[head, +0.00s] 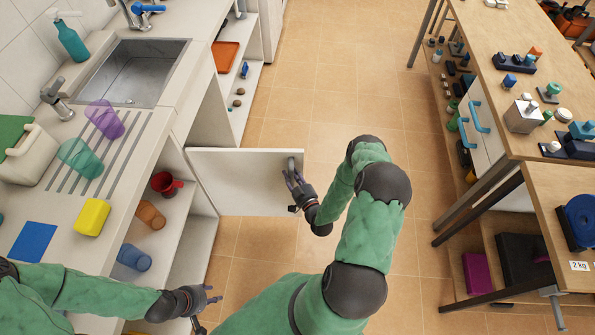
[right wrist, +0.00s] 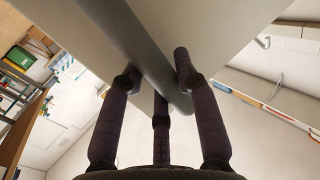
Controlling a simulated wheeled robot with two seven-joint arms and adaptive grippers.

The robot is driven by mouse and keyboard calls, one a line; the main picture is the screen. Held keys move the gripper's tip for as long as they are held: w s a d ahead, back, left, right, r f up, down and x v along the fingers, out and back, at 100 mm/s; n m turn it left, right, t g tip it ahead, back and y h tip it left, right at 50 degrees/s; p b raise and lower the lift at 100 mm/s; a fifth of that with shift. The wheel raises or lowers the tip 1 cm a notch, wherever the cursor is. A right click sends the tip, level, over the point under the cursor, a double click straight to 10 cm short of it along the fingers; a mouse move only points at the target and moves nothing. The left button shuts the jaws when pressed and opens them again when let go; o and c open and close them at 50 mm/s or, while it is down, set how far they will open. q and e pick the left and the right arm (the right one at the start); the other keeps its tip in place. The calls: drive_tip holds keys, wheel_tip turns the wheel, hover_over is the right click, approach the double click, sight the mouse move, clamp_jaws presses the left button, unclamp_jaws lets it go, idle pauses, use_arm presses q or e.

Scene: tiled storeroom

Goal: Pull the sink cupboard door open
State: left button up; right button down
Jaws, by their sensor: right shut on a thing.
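The white cupboard door (head: 235,180) stands out from the counter front into the aisle, well open, at a wide angle to the cabinet. Its grey bar handle (head: 291,166) is near the free edge. My right gripper (head: 297,186) is shut on this handle. In the right wrist view the handle (right wrist: 140,45) runs between the fingers of my right gripper (right wrist: 158,88), against the pale door panel (right wrist: 225,25). My left gripper (head: 207,302) is open and empty, low beside the counter's front. The sink (head: 135,75) is set in the counter above.
Open shelves beside the door hold a red mug (head: 166,184), an orange cup (head: 150,215) and a blue cup (head: 134,257). A workbench (head: 500,30) with tools lines the right side. The tiled floor (head: 340,90) beyond the door is clear.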

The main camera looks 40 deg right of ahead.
drive_tip(key=shift+s+d, duration=0.15)
drive_tip(key=shift+d, duration=0.1)
drive_tip(key=c, duration=0.9)
unclamp_jaws()
drive_tip(key=shift+h, duration=0.3)
drive_tip(key=shift+s, duration=0.1)
drive_tip(key=shift+a, duration=0.1)
drive_tip(key=shift+s, duration=0.15)
drive_tip(key=v, duration=1.1)
drive_tip(key=shift+s, duration=0.3)
